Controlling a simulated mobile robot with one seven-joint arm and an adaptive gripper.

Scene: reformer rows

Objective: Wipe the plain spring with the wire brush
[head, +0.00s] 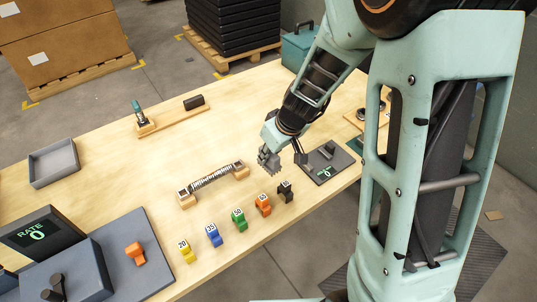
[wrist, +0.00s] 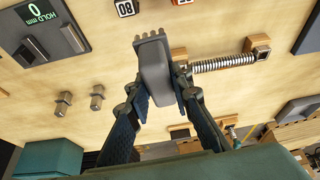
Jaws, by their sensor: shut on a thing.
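The spring (head: 213,178) lies between two wooden end blocks at the middle of the table; it also shows in the wrist view (wrist: 222,62), right of the held piece. My gripper (head: 268,158) is shut on a grey piece with a row of short prongs at its end, seemingly the wire brush (wrist: 155,68). The prongs show up close in the wrist view, clear of the coil. In the head view the gripper is just right of the spring's right end block. I cannot tell how high the brush is above the table.
Numbered coloured blocks, among them a green one (head: 238,219), stand in front of the spring. A dark "0" panel (head: 328,162) lies to the right. A wooden board (head: 170,121) with a teal-handled tool (head: 137,108) and a black block (head: 194,102) lies behind. A grey tray (head: 54,164) sits left.

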